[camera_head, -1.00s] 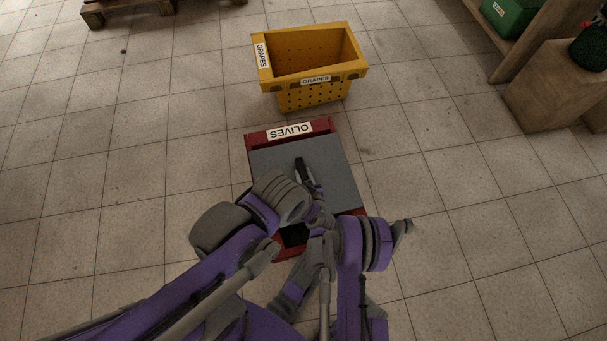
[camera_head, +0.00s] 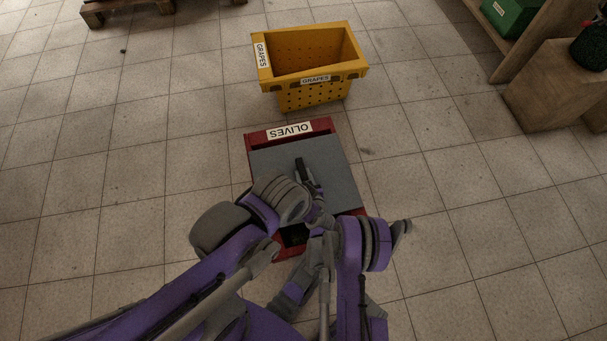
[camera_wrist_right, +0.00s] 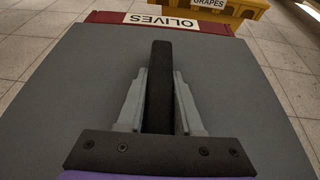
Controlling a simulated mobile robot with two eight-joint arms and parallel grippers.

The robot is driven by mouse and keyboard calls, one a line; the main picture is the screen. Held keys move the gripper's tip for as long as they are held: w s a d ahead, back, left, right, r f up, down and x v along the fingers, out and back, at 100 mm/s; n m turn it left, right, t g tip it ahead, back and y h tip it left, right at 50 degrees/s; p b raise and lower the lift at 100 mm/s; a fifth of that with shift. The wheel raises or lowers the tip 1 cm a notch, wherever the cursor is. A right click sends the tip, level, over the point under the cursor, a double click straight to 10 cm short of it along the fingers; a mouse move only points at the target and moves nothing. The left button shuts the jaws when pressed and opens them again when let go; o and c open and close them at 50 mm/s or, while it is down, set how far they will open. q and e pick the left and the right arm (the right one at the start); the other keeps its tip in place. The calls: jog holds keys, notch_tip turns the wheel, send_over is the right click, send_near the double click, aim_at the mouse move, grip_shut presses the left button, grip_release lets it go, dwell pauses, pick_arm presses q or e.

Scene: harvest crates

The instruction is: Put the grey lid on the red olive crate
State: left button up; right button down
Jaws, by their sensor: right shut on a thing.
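The grey lid (camera_head: 335,176) lies flat over the red olive crate (camera_head: 252,142), whose white OLIVES label faces the far side. Crate red shows beyond the lid's far edge and at the near side, where a dark opening shows by my arms. I cannot tell whether the lid touches the rim. My right gripper (camera_head: 303,172) is shut on the lid's dark upright handle; in the right wrist view its two grey fingers (camera_wrist_right: 159,100) press the handle (camera_wrist_right: 160,75) from both sides. My left gripper's fingers do not show; arm links cover the crate's near part.
A yellow grapes crate (camera_head: 354,72) stands open and empty just beyond the olive crate. A wooden block (camera_head: 550,90) and a shelf with a green crate (camera_head: 512,18) are at the far right. A pallet (camera_head: 130,10) lies at the far left. Tiled floor is clear on both sides.

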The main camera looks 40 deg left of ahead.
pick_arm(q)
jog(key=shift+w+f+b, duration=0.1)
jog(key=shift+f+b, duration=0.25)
pick_arm(e)
jog(key=shift+f, duration=0.55)
jog(key=shift+c, duration=2.4)
grip_release()
